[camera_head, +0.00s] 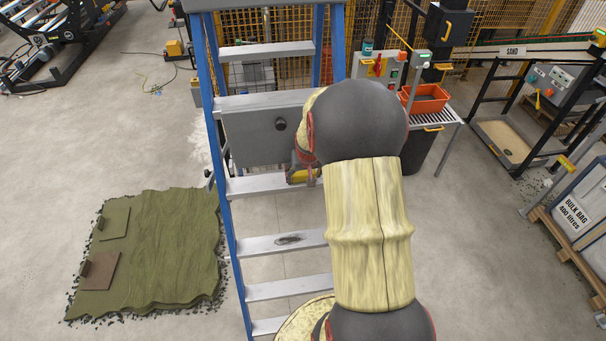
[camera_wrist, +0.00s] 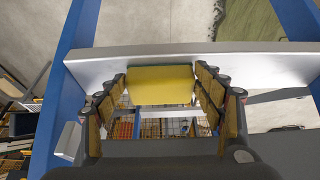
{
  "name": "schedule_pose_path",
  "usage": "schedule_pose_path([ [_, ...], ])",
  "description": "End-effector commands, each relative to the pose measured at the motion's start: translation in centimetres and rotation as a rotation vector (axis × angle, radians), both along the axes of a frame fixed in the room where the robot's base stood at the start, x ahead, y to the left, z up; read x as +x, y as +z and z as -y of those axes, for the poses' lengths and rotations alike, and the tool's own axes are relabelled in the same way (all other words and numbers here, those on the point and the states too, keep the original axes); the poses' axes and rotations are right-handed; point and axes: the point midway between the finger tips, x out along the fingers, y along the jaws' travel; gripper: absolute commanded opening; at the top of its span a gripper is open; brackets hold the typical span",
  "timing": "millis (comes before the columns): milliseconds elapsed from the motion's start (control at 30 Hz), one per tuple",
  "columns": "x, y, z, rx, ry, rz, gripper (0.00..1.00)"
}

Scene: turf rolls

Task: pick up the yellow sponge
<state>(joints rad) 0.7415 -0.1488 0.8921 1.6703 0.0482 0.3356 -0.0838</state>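The yellow sponge (camera_wrist: 160,86) is a block at the grey ladder step (camera_wrist: 255,60) in the wrist view. My gripper (camera_wrist: 161,76) has one finger on each side of it, with the tips right at its left and right edges. I cannot tell whether the fingers press on it or stand just clear. In the head view, a small yellow patch, which looks like the sponge (camera_head: 302,175), shows at a middle step beside my gripper (camera_head: 304,170). My arm hides part of this area. I cannot tell whether the sponge rests on the step.
The blue-railed stepladder (camera_head: 225,200) surrounds the reach area, with steps above and below. A grey panel (camera_head: 262,138) stands behind the gripper. Turf (camera_head: 180,250) lies on the floor at left. An orange bin (camera_head: 428,100) sits on a stand at right. Open floor lies between.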

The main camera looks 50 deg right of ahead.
Motion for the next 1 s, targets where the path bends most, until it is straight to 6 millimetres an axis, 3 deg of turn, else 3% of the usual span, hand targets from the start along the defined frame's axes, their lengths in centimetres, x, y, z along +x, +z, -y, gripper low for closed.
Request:
schedule_pose_path([
  [400, 0.0, 0.0, 0.0, 0.0, 0.0, 0.0, 0.43],
  [800, 0.0, 0.5, 0.0, 0.0, 0.0, 0.0, 0.43],
  [1000, -1.8, 0.6, -1.5, -0.001, 0.0, 0.001, 0.43],
])
